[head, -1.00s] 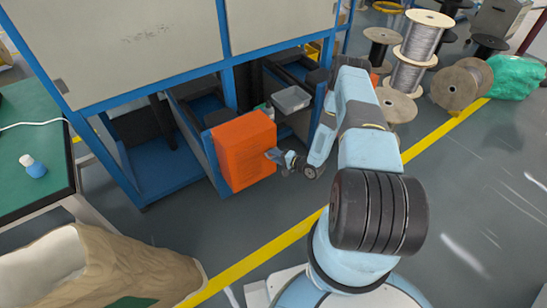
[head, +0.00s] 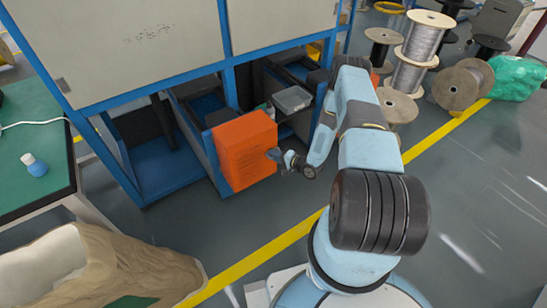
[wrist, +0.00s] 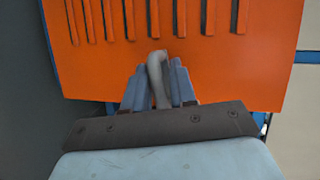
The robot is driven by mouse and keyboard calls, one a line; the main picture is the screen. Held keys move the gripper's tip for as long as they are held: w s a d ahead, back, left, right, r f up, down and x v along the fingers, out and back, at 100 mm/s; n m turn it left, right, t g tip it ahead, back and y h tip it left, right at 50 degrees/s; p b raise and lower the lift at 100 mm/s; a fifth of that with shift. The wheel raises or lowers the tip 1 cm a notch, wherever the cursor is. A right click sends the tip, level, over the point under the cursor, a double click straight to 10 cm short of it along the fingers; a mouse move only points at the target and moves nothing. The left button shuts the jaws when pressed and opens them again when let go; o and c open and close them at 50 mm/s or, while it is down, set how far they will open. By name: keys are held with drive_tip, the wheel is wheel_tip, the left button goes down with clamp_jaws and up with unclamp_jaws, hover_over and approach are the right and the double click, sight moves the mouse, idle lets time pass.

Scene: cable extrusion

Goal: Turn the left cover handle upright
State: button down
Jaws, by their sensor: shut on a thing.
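The orange cover (head: 243,150) is mounted low on the blue-framed machine, left of my arm in the head view. It also fills the upper part of the wrist view (wrist: 215,65), with a row of dark vertical slots. A pale grey handle (wrist: 158,72) stands out from the cover's face near its lower middle in the wrist view. My gripper (wrist: 159,85) is shut on this handle, one finger on each side. In the head view my gripper (head: 274,153) is at the cover's right edge, and the handle is too small to make out there.
The blue machine frame (head: 229,87) surrounds the cover. A grey tray (head: 292,99) sits behind it to the right. Cable spools (head: 458,85) stand at the back right. A green table (head: 30,150) is at the left.

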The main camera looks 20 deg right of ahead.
drive_tip(key=shift+s+d+f+n+h, duration=0.25)
drive_tip(key=shift+d+n+h, duration=0.3)
drive_tip(key=shift+n+h, duration=0.15)
drive_tip(key=n+h, duration=0.3)
drive_tip(key=n, duration=0.1)
drive_tip(key=n+h, duration=0.2)
drive_tip(key=n, duration=0.1)
drive_tip(key=shift+w+t+h, duration=0.1)
drive_tip(key=shift+t+h, duration=0.2)
drive_tip(key=shift+w+r+n+t+h, duration=0.15)
drive_tip(key=shift+n+t+h, duration=0.35)
drive_tip(key=shift+n+h, duration=0.5)
drive_tip(key=shift+d, duration=0.1)
drive_tip(key=shift+r, duration=0.1)
drive_tip(key=c, duration=1.2)
unclamp_jaws()
drive_tip(key=shift+o, duration=0.4)
drive_tip(key=shift+a, duration=0.3)
drive_tip(key=shift+a+n, duration=0.15)
drive_tip(key=shift+n, duration=0.15)
